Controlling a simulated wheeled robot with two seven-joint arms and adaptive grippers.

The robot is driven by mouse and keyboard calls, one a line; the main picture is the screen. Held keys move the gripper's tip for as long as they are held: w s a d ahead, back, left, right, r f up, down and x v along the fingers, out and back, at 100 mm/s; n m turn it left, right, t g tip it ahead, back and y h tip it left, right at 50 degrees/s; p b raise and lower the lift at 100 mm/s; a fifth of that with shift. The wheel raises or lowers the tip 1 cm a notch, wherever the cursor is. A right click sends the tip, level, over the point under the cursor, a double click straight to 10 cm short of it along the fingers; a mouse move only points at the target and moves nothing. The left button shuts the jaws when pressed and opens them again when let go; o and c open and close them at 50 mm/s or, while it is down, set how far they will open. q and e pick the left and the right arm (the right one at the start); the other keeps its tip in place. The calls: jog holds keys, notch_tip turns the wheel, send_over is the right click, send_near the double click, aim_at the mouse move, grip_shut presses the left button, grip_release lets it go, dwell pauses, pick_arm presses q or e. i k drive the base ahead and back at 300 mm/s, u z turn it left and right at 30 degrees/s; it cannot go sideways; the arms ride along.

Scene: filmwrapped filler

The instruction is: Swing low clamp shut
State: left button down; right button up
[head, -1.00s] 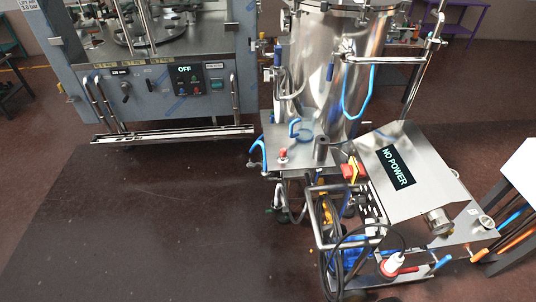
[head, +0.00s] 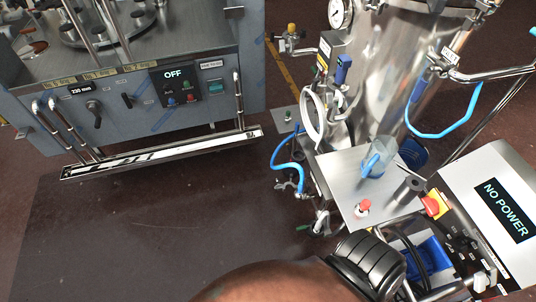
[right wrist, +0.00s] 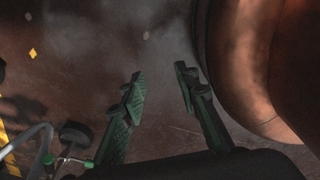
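The steel tank (head: 385,75) stands on a wheeled cart with a flat steel deck (head: 345,185). Below the deck's left edge, small metal fittings (head: 287,186) hang beside a blue handle or hose (head: 285,158). I cannot tell which fitting is the low clamp, nor whether it is open or shut. In the right wrist view my right gripper (right wrist: 160,78) is open and empty, its dark green fingers apart over the dark floor. A metal fitting with green ends (right wrist: 68,160) lies to its lower left, apart from the fingers. My left gripper is not in view.
A panel reading NO POWER (head: 505,208) and a red-yellow switch (head: 435,204) sit at the right. A grey machine reading OFF (head: 172,74) stands at the left, with a low rail (head: 160,152). Dark floor (head: 120,225) is clear between. A wheel (right wrist: 75,133) is near the right gripper.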

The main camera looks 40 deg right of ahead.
aim_at(279, 186)
jog(key=i, duration=0.75)
jog(key=z, duration=2.15)
jog(key=i, duration=0.5)
jog(key=z, duration=0.45)
